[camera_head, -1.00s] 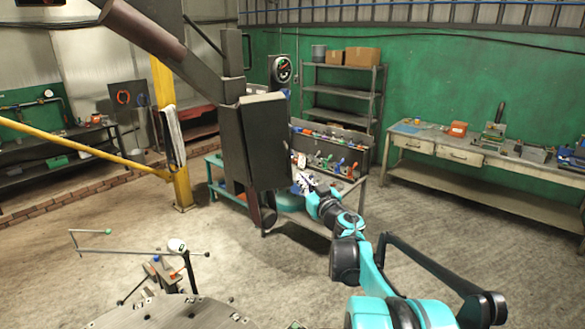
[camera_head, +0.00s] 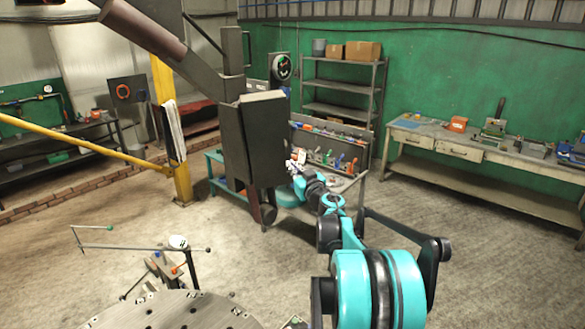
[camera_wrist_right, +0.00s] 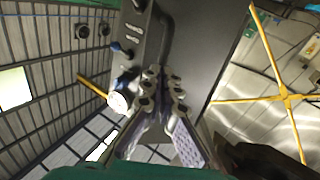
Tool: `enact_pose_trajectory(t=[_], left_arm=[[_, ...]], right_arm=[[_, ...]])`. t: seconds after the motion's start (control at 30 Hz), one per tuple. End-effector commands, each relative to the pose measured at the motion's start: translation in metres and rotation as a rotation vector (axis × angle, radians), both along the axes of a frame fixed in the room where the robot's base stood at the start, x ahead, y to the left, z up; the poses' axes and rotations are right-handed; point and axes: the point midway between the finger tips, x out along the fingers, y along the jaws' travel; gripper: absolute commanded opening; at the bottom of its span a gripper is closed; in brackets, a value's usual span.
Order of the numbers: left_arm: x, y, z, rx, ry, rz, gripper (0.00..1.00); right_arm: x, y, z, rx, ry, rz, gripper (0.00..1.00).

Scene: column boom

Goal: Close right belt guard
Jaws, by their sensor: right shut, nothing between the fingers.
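The dark grey box-like head of the column boom (camera_head: 233,150) hangs in the middle of the head view. Its right-hand panel, apparently the right belt guard (camera_head: 265,140), stands at an angle to the body; how far open it is I cannot tell. My right gripper (camera_head: 296,168) is at the panel's lower right edge, shut and empty. In the right wrist view the shut gripper (camera_wrist_right: 165,105) is in front of a dark grey panel (camera_wrist_right: 190,45) with a dark bar along it. Whether the fingers touch the panel I cannot tell. My left gripper is not in view.
A teal-framed workbench with coloured tools (camera_head: 335,160) stands behind my right gripper. A yellow post (camera_head: 165,120) with a slanting bar is left of the boom head. A round metal plate (camera_head: 180,312) is at the bottom. Open floor lies at the right.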

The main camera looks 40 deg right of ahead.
Motion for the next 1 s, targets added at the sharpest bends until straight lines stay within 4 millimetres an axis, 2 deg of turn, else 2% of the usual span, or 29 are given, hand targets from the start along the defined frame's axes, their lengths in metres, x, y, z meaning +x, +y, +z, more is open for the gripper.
enact_pose_trajectory(t=[0.57, 1.0], left_arm=[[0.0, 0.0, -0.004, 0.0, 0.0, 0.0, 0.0], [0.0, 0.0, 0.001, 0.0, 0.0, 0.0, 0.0]], right_arm=[[0.01, -0.019, 0.002, -0.002, 0.014, 0.127, 0.0], [0.045, -0.054, 0.007, -0.004, 0.046, 0.436, 0.0]])
